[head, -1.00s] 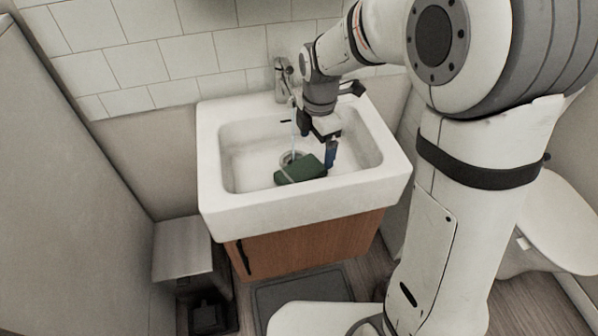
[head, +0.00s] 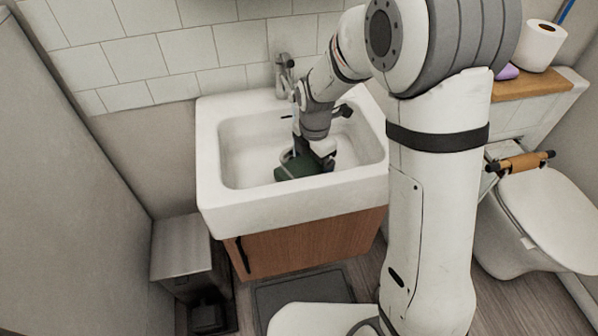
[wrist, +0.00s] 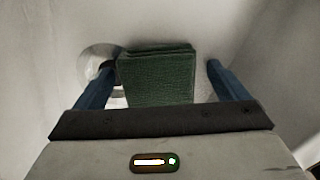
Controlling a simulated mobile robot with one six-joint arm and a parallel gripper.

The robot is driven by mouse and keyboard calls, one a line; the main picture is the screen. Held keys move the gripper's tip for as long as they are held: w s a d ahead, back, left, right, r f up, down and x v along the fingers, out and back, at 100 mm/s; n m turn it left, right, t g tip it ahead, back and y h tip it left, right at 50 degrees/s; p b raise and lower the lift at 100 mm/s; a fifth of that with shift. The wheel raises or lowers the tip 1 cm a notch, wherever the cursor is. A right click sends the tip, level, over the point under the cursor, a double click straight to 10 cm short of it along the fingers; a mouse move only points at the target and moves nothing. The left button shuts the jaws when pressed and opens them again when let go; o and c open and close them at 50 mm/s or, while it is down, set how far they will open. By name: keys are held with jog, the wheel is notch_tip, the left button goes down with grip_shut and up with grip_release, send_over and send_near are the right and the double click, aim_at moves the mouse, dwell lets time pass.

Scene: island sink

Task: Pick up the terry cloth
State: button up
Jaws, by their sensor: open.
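The terry cloth (head: 292,170) is a dark green folded block lying in the basin of the white sink (head: 290,209), close to the drain. In the wrist view the cloth (wrist: 158,76) lies between the two blue fingers of my gripper (wrist: 155,82), which are spread wide with gaps on both sides. My gripper (head: 322,164) is down inside the basin at the cloth's right in the head view; its fingertips are mostly hidden there. I cannot tell how far the fingertips are above the basin floor.
The faucet (head: 284,72) stands at the sink's back edge, close to my arm. The basin walls surround my gripper. A metal bin (head: 182,250) stands left of the wooden cabinet (head: 308,243), and a toilet (head: 535,225) is at the right.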

jog(key=c, duration=1.1)
jog(key=shift+c, duration=0.2)
